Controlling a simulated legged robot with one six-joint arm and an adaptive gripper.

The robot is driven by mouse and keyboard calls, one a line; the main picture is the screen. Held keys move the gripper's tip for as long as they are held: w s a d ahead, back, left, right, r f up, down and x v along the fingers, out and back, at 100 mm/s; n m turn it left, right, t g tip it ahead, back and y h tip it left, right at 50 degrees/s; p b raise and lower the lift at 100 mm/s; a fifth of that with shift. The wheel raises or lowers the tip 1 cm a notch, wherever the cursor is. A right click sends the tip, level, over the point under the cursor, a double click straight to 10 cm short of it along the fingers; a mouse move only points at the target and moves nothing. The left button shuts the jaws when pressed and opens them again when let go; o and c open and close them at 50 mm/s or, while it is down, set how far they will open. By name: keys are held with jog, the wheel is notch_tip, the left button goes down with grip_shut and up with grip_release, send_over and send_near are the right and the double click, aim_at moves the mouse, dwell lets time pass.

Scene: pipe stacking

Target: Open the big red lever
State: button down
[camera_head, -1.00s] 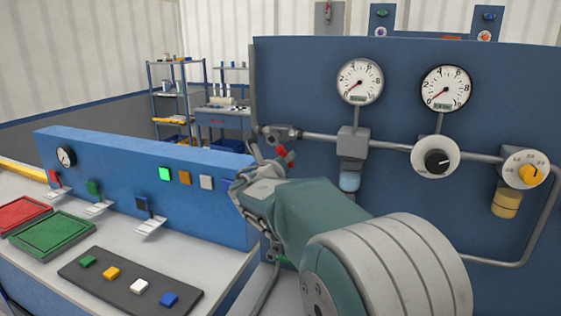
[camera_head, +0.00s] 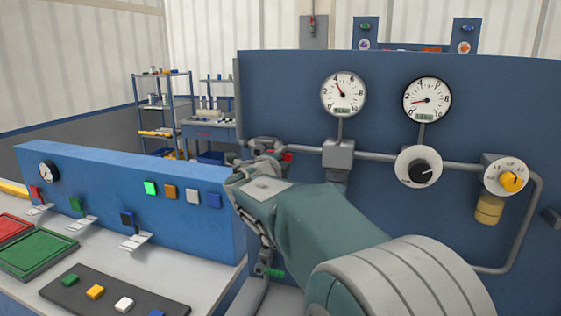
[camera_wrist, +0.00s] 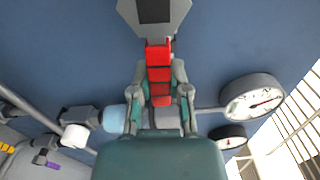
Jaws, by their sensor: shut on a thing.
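The red lever (camera_wrist: 159,72) is in the middle of the wrist view, between my two fingers, below a grey valve body. In the head view only a small red part of it (camera_head: 287,157) shows beside my gripper (camera_head: 268,158), at the left end of the grey pipe. My gripper is shut on the lever. My fingers and wrist hide most of the lever in the head view.
The blue panel carries a left gauge (camera_head: 343,95), a right gauge (camera_head: 427,100), a black knob (camera_head: 421,172) and a yellow knob (camera_head: 511,181). A small green handle (camera_head: 275,272) sits below my gripper. A blue console (camera_head: 110,200) stands at left.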

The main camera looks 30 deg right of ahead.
jog(key=shift+a+r+n, duration=0.1)
jog(key=shift+r+n, duration=0.1)
jog(key=shift+n, duration=0.3)
jog(key=c, duration=0.6)
grip_release()
jog(key=shift+w, duration=0.15)
jog(key=shift+a, duration=0.1)
jog(key=v, duration=1.2)
